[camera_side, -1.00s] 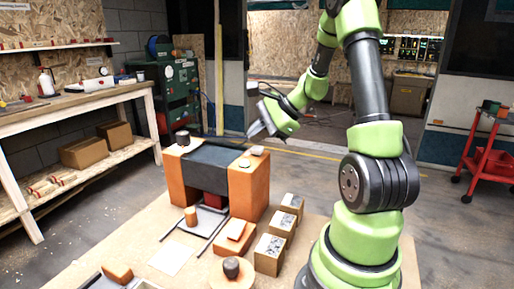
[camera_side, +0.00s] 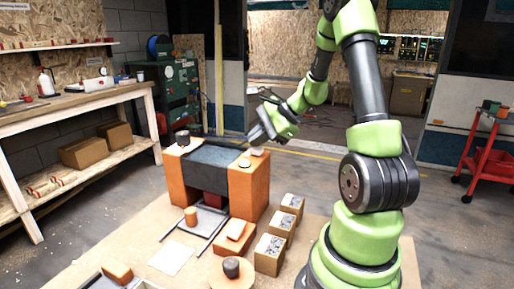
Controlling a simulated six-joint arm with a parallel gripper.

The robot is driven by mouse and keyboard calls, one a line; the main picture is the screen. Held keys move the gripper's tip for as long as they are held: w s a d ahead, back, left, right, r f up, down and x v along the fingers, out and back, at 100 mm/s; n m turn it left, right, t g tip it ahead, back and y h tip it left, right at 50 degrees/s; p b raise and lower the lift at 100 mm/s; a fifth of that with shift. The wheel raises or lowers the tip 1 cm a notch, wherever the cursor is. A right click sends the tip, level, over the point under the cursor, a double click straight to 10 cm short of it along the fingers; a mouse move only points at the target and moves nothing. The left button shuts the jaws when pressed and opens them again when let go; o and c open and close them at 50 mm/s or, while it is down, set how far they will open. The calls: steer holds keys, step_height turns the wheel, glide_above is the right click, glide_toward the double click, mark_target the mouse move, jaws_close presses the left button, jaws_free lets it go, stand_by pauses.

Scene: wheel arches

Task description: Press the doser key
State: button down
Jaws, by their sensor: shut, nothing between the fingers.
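A machine with two orange blocks (camera_side: 249,190) and a grey middle section (camera_side: 211,154) stands on the work board. Small pale, button-like pieces (camera_side: 245,163) sit on top of its right block; I cannot tell for sure which of them is the doser key. My gripper (camera_side: 256,140) is shut and empty, tilted down to the left just above the right block's back part. It overlaps a pale piece (camera_side: 257,151) there in the picture, and I cannot tell whether it touches it.
A dark cylinder (camera_side: 183,138) stands on the left orange block. Several speckled-top boxes (camera_side: 270,254), an orange block with a pale top (camera_side: 235,237) and a dark cup (camera_side: 231,267) stand in front. A white sheet (camera_side: 171,258) lies on the board.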

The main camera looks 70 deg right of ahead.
mark_target(258, 149)
steer(key=shift+f, duration=0.2)
stand_by(0.4)
steer(key=shift+r, duration=0.9)
steer(key=shift+r, duration=2.5)
